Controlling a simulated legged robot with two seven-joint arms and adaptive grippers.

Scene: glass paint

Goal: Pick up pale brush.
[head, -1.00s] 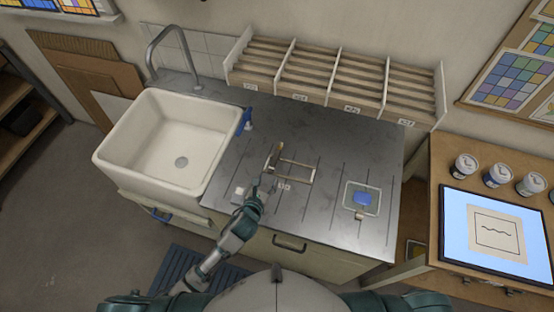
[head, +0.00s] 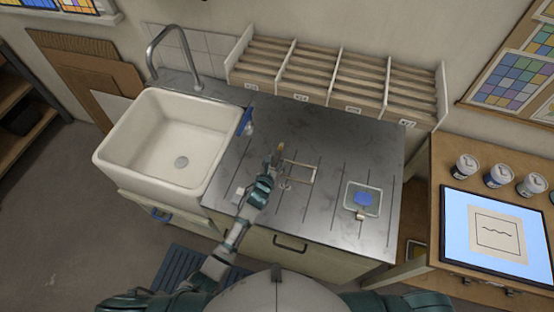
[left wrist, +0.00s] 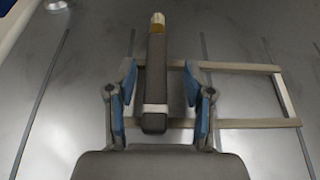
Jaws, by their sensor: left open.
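The brush (left wrist: 156,62) shows in the left wrist view with a dark grey body, an amber band, a pale tip at the far end and a white band near its near end. It lies across the bars of a pale wooden frame (left wrist: 240,68) on the metal worktop. My left gripper (left wrist: 160,90) is open, with one blue-padded finger on each side of the brush and gaps between. In the head view my left gripper (head: 271,164) covers the near part of the brush (head: 278,149). My right gripper is not in view.
The white sink (head: 165,150) with a blue object (head: 245,121) at its rim is to the left. A slotted rack (head: 335,75) stands along the back. A clear dish (head: 376,203) with a blue patch is to the right. The worktop between is mostly clear.

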